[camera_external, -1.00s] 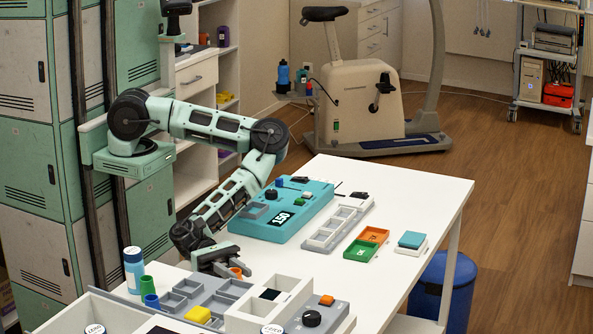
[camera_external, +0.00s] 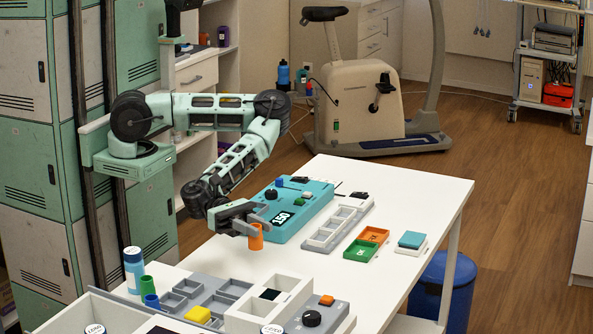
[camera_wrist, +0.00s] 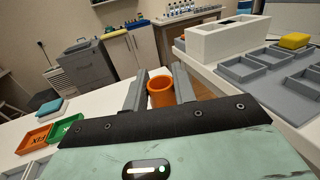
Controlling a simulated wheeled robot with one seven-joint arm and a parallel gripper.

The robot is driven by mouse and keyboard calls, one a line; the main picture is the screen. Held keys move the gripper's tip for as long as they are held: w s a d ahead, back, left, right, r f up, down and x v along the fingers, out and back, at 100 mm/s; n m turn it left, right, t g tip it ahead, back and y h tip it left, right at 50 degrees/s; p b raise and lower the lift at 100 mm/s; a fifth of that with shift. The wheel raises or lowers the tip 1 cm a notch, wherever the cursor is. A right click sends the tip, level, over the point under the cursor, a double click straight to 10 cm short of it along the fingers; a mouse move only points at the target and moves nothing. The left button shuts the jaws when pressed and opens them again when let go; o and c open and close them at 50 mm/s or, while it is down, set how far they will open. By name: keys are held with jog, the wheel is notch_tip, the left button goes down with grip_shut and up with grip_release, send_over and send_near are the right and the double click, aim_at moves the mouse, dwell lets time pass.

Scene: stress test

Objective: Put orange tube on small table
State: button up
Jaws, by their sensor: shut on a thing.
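The orange tube (camera_external: 255,237) is a short open cylinder held upright in my gripper (camera_external: 252,224), above the white table (camera_external: 400,192). My gripper is shut on it. In the wrist view the tube (camera_wrist: 161,91) sits between the two grey fingers of my gripper (camera_wrist: 160,88), and its open top faces the camera. I cannot tell which surface the task calls the small table.
A grey tray (camera_external: 232,284) and a white box (camera_external: 243,318) stand below and in front of the gripper. A green tube (camera_external: 147,285), a blue tube (camera_external: 152,301) and a bottle (camera_external: 134,268) stand left. A teal device (camera_external: 290,206) lies behind.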

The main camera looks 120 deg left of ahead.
jog(key=w+a+r+n+t+y, duration=0.1)
jog(key=w+a+n+y, duration=0.15)
jog(key=a, duration=0.65)
jog(key=w+a+n+y, duration=0.1)
jog(key=w+a+y, duration=0.25)
jog(key=a, duration=0.55)
jog(key=w+f+n+y+b, duration=0.2)
jog(key=w+f+b, duration=0.1)
jog(key=f+b, duration=0.25)
notch_tip(320, 180, up, 4)
jog(key=w+a+n+g+y+b, duration=0.1)
jog(key=w+n+g+y+b, duration=0.15)
jog(key=n+y+b, duration=0.65)
jog(key=shift+s+a+f+m+h+b, duration=0.1)
jog(key=shift+f+m+h+b, duration=0.15)
jog(key=shift+f+m+b, duration=0.85)
jog(key=shift+s+f+m+h+b, duration=0.1)
jog(key=shift+f+m+h, duration=0.25)
jog(key=shift+f, duration=1.65)
jog(key=shift+s+a+f+m+h+b, duration=0.15)
jog(key=shift+f+m+b, duration=0.5)
jog(key=shift+f, duration=0.9)
jog(key=shift+w+d, duration=0.1)
jog(key=shift+f, duration=0.2)
jog(key=o, duration=0.9)
jog(key=shift+o, duration=0.2)
